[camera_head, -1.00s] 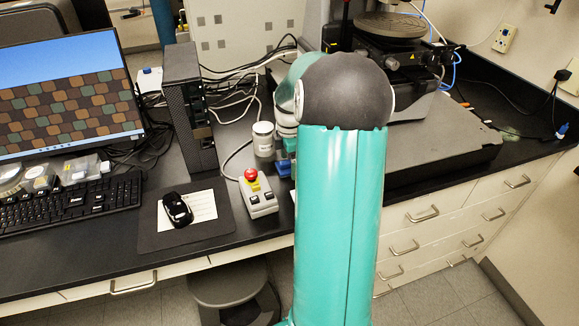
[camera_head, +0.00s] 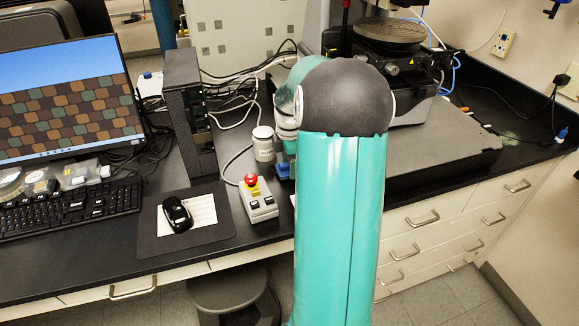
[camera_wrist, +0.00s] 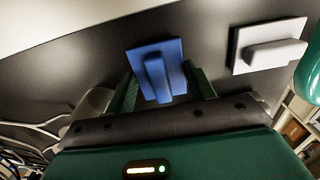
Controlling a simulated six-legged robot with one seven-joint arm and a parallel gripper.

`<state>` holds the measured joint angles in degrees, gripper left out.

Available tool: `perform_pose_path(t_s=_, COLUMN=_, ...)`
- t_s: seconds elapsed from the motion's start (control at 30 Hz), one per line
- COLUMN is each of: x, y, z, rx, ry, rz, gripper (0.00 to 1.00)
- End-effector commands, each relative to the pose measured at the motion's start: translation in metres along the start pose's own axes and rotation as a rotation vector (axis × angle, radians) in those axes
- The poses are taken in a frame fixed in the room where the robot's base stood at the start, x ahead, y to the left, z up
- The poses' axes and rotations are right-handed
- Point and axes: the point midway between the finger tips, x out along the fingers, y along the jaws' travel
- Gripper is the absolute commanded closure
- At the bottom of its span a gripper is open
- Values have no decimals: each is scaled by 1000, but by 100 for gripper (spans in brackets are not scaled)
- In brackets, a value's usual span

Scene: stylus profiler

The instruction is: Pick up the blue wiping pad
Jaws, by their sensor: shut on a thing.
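The blue wiping pad (camera_wrist: 172,49) is a flat blue square with a raised bar handle, seen in the wrist view. The two green fingers of my gripper (camera_wrist: 163,86) stand on either side of the handle, and the gripper is shut on it. I cannot tell whether the pad touches the dark surface under it. In the head view my arm hides most of the gripper. A small blue patch (camera_head: 282,170) shows left of the arm, by the grey platform.
A white pad with a handle (camera_wrist: 270,45) lies to the right in the wrist view. In the head view a white-capped jar (camera_head: 263,143) and a control box with a red button (camera_head: 258,200) stand close left of my arm. A grey platform (camera_head: 430,150) lies to the right.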

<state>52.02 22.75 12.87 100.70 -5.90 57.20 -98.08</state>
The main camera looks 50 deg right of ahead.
Motion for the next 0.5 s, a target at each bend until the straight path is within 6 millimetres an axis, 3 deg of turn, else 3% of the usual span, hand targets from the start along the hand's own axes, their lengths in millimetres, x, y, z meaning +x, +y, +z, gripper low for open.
perform_pose_path(t_s=0.13, x=-23, y=0, z=0, rx=0, ry=-1, rz=4, gripper=72)
perform_pose_path(t_s=0.4, x=-80, y=-50, z=0, rx=2, ry=-3, rz=6, gripper=72)
perform_pose_path(t_s=0.5, x=-91, y=-74, z=0, rx=1, ry=-2, rz=3, gripper=72)
